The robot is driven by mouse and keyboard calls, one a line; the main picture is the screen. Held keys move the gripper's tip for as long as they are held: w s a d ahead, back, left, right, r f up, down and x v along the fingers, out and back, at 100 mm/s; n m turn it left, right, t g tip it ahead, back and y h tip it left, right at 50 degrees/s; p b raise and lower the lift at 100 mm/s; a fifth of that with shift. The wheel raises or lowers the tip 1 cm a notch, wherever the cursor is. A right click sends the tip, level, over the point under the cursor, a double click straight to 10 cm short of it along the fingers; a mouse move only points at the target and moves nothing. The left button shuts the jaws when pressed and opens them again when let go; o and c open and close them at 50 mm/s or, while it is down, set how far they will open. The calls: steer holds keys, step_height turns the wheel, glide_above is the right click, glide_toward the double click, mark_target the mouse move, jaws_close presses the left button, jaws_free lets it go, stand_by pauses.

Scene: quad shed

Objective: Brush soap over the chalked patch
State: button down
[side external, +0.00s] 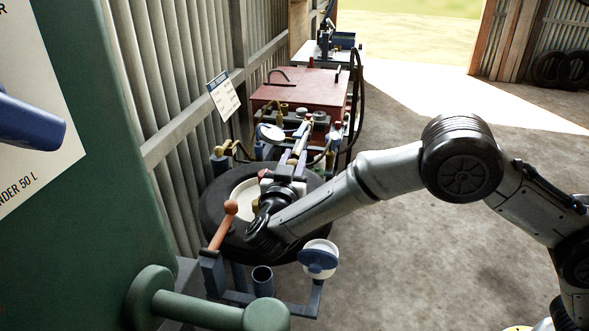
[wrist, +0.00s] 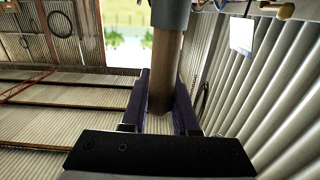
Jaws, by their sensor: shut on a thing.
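My gripper (side external: 292,160) is over the tyre stand in the side view, its fingers pointing away toward the back. In the wrist view my gripper (wrist: 162,100) is shut on a brown round handle (wrist: 165,65) with a grey-blue collar (wrist: 170,14) at its far end. I take this to be the brush; its bristles are not visible. A black tyre (side external: 216,222) with a pale centre (side external: 242,192) lies flat under my wrist, partly covered by my arm. I cannot make out the chalked patch or any soap.
A blue-and-white round dish (side external: 319,262) and an open blue cup (side external: 262,280) stand at the front of the stand. An orange-knobbed lever (side external: 222,228) rises at the left. A red cabinet (side external: 305,91) stands behind, and a corrugated wall (side external: 175,100) runs close along the left.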

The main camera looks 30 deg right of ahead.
steer(key=shift+r, duration=1.1)
